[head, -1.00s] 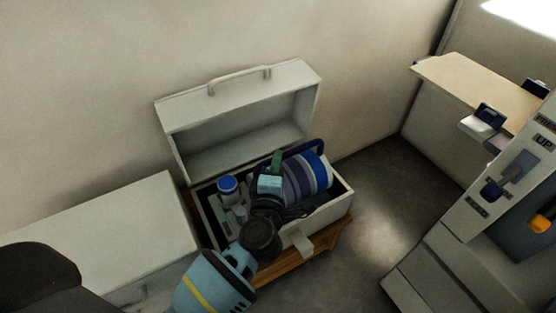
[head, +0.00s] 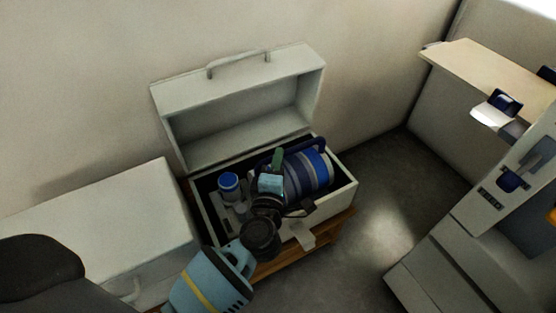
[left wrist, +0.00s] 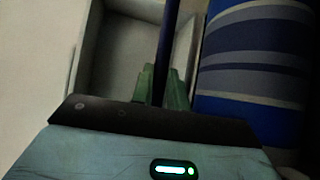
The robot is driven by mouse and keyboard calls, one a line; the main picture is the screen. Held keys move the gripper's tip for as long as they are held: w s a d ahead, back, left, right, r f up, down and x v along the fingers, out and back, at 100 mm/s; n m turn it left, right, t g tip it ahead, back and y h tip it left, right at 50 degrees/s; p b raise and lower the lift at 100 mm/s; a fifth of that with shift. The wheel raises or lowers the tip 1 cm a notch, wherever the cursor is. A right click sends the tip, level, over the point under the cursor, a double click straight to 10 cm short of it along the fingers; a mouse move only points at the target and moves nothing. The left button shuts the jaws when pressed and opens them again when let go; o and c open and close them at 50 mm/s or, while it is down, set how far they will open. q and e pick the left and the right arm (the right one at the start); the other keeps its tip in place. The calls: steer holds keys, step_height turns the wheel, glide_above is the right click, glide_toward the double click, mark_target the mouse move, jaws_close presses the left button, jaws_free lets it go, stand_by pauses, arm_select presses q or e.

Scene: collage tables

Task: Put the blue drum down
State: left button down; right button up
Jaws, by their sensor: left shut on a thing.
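The blue drum (head: 308,172), a cylinder with blue, grey and dark bands, lies on its side within the right part of an open white case (head: 343,192). It also shows at the right of the left wrist view (left wrist: 250,60). My left gripper (head: 276,160) reaches into the case beside the drum's left end. In the left wrist view its green fingers (left wrist: 162,88) are shut on the drum's dark blue handle (left wrist: 166,40). The drum's underside is hidden, so I cannot tell whether it touches the case floor. My right gripper is out of view.
A blue-topped white container (head: 229,184) stands in the case left of my gripper. The raised lid (head: 240,90) is behind. The case rests on a wooden stand (head: 325,235). A closed white case (head: 100,225) is at left. A grey machine (head: 440,262) stands right, beyond clear floor.

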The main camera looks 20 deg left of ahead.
arm_select(q)
steer(key=c, duration=1.4)
jaws_free()
steer(key=shift+o, duration=0.2)
steer(key=shift+r, duration=0.1)
steer(key=shift+s, duration=0.25)
steer(key=p+v, duration=0.2)
steer(key=v, duration=0.9)
steer(key=shift+s+d, duration=0.1)
steer(key=shift+s, duration=0.15)
